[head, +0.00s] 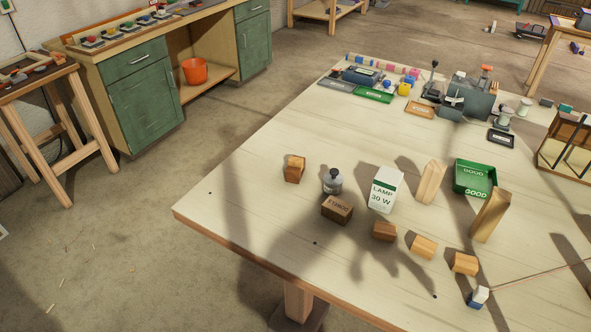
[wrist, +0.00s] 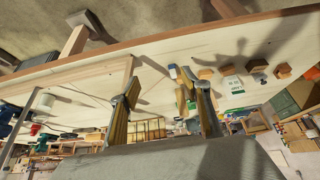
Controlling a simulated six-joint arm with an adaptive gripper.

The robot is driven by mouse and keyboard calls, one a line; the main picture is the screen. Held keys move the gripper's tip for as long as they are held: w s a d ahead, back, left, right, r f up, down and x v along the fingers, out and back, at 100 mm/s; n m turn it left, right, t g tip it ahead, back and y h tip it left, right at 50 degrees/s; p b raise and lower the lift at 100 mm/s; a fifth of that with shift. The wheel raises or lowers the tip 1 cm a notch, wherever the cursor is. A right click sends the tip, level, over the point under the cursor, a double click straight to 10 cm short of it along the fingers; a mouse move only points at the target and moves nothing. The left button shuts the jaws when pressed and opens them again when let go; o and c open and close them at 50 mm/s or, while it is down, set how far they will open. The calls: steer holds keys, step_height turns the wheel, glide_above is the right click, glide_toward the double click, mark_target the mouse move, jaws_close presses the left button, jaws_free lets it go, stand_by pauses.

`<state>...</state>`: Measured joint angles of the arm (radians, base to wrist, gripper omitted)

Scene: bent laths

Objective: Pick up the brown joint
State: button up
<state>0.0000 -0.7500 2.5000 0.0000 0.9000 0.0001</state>
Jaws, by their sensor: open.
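Several small wooden blocks lie on the pale table (head: 255,200) in the head view, and I cannot tell for sure which is the brown joint. A darker brown block (head: 384,231) lies in front of the lamp box, with lighter blocks (head: 423,246) and (head: 464,263) to its right. Another brown block (head: 294,169) lies at the left. A dark brown lettered box (head: 337,209) lies between. My gripper (wrist: 160,88) is open and empty in the wrist view, its fingers apart, away from the blocks (wrist: 206,73). It is not visible in the head view.
A white lamp box (head: 386,190), a grey knobbed weight (head: 332,181) and two upright wooden pieces (head: 431,183) and (head: 490,214) stand among the blocks. A green tray (head: 475,178) is behind. A blue-and-white item (head: 478,297) lies at the front right. The table's left corner is clear.

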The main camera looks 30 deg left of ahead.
steer(key=shift+w, duration=0.1)
steer(key=w+a+r+m+t+y, duration=0.25)
steer(key=w+a+r+m, duration=0.2)
steer(key=w+a, duration=0.75)
steer(key=w+a+r+m+t+y, duration=0.25)
steer(key=w+a+m, duration=0.35)
steer(key=w+a, duration=0.6)
steer(key=w+a+f+m+t+y, duration=0.1)
steer(key=w+a+f+m+t, duration=0.15)
steer(key=w+a+m, duration=1)
steer(key=s+a+f+m+t+h, duration=0.1)
steer(key=s+a+f+m+t, duration=0.1)
steer(key=a+f+m, duration=0.3)
steer(key=s+a+f+m+t+h, duration=0.1)
steer(key=s+a+f+m+t, duration=0.1)
steer(key=a+f+m, duration=0.3)
steer(key=shift+s+a+f, duration=0.9)
steer(key=shift+a+f, duration=1.25)
steer(key=shift+a, duration=2.25)
steer(key=shift+f+t, duration=0.15)
steer(key=shift+t, duration=0.1)
